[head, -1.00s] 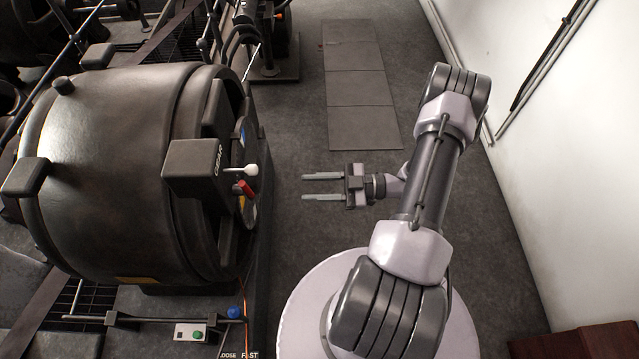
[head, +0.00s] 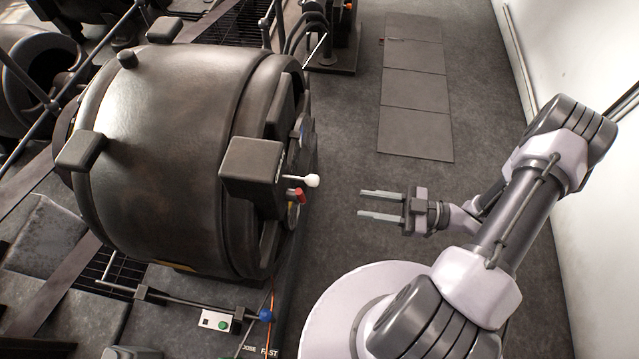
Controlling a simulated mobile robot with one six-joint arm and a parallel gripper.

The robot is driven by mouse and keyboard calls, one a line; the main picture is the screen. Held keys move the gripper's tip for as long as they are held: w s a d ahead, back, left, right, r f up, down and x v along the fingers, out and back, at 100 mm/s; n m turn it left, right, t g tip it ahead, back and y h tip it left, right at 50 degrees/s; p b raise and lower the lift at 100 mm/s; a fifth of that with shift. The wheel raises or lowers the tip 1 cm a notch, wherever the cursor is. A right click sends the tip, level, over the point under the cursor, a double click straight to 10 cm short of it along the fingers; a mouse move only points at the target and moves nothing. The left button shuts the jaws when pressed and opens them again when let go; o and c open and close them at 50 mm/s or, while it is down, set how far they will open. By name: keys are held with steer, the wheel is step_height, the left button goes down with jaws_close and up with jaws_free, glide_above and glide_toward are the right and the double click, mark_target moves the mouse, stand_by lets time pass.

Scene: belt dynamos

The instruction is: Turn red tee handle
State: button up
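The red tee handle (head: 299,196) sticks out of the right-hand end of the big dark dynamo (head: 175,150), just below a white-knobbed lever (head: 312,181). It is small in the head view, and its exact angle is hard to tell. My gripper (head: 381,205) is to the right of the handle with a clear gap between them. Its two fingers point left toward the dynamo, apart and with nothing between them.
A dark box (head: 250,168) juts from the dynamo's end beside the lever. A rod with a blue knob (head: 266,315) and a small box with a green button (head: 217,321) are below. Floor plates (head: 415,90) lie behind, and a white wall (head: 566,60) stands at right.

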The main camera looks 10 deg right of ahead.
mark_target(304, 197)
steer(key=b+x, duration=0.1)
steer(key=x, duration=0.6)
steer(key=b+x, duration=0.1)
steer(key=x, duration=0.7)
steer(key=shift+s+a+b, duration=0.1)
steer(key=shift+a+b, duration=0.2)
steer(key=shift+a, duration=0.1)
jaws_close()
